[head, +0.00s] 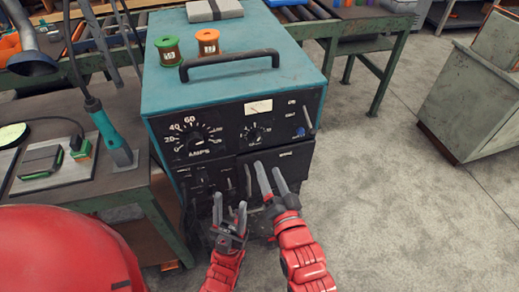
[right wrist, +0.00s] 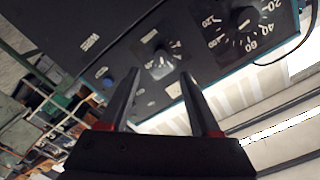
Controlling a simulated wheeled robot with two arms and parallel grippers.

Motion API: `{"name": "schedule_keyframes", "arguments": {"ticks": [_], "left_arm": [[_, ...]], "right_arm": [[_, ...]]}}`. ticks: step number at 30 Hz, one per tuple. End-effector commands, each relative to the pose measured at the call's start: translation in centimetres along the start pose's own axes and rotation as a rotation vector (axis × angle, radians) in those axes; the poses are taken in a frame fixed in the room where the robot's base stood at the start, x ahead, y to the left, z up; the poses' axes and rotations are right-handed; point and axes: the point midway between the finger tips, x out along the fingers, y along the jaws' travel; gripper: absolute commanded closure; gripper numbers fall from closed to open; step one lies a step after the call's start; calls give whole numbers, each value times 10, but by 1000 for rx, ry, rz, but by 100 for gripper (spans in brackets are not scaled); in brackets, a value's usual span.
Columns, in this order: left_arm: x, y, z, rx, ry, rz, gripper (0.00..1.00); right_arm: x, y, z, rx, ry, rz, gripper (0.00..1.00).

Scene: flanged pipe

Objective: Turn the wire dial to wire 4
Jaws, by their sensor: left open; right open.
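The teal welding machine (head: 160,85) has a black front panel. A small round dial (head: 255,133) with a scale sits mid-panel below a white meter; its label is too small to read, so I cannot confirm it is the wire dial or its setting. It also shows in the right wrist view (right wrist: 161,62), upside down, beyond my fingertips. My right gripper (head: 267,168) is open and empty, in front of the panel and below this dial, apart from it; the right wrist view shows both fingers (right wrist: 160,75) spread. My left gripper (head: 230,203) is open and empty, lower and further left.
A larger AMPS dial (head: 193,138) is left of the small dial, a blue knob (head: 300,132) right. Green (head: 168,50) and orange (head: 208,42) spools and a dark handle (head: 230,60) top the machine. A workbench (head: 125,182) stands left; floor at right (head: 375,190) is clear.

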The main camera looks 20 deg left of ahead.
Motion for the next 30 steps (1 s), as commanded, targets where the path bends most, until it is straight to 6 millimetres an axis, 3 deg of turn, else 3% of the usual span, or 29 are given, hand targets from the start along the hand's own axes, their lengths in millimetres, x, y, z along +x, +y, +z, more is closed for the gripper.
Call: {"name": "schedule_keyframes", "arguments": {"ticks": [9, 15, 29, 30], "left_arm": [[14, -1, -2, 0, 1, 0, 50], [19, -1, -3, 0, 1, 0, 50], [20, -1, -4, 0, 2, 0, 50], [20, -1, -4, 0, 1, 0, 50]], "right_arm": [[66, -4, -5, -1, 0, 1, 36], [93, -3, -4, -2, 2, -1, 36], [104, -1, -2, -2, 0, 1, 36], [104, -1, -2, -2, 0, 0, 43]]}}
